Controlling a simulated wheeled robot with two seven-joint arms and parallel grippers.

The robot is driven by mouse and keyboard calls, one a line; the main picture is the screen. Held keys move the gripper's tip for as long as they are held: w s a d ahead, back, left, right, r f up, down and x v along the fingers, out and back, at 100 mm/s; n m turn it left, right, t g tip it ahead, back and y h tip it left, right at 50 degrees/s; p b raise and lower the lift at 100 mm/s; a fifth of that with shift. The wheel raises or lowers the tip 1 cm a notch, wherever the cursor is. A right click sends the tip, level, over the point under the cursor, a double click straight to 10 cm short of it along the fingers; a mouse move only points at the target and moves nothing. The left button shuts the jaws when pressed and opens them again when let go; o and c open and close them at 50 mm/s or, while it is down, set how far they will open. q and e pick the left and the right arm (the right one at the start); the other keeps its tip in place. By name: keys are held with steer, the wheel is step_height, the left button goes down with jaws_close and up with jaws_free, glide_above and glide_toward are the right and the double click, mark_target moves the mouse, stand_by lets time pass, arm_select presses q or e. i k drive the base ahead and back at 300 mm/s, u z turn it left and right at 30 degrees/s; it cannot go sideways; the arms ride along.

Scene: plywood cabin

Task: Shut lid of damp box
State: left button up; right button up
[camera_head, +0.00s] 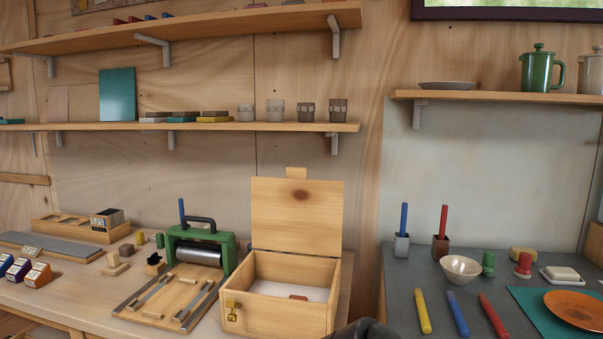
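The damp box (270,317) is a light wooden box on the left bench. Its lid (297,218) stands open, upright along the back edge, with a small wooden tab on top. The box interior has a pale floor with a small reddish-brown piece (298,297) in it. A brass clasp (231,310) is on the front left of the box. No gripper fingers show in the view. A dark rounded shape at the bottom edge, just right of the box, seems to be part of my own arm.
A green roller press (199,248) and a tool board (140,311) stand close left of the box. The grey counter (403,268) on the right holds a bowl (460,269), coloured sticks and an orange plate (577,308). Shelves (240,127) run along the wall above the lid.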

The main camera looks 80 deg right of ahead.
mark_target(296, 211)
steer(key=k, duration=0.9)
steer(key=z, duration=0.65)
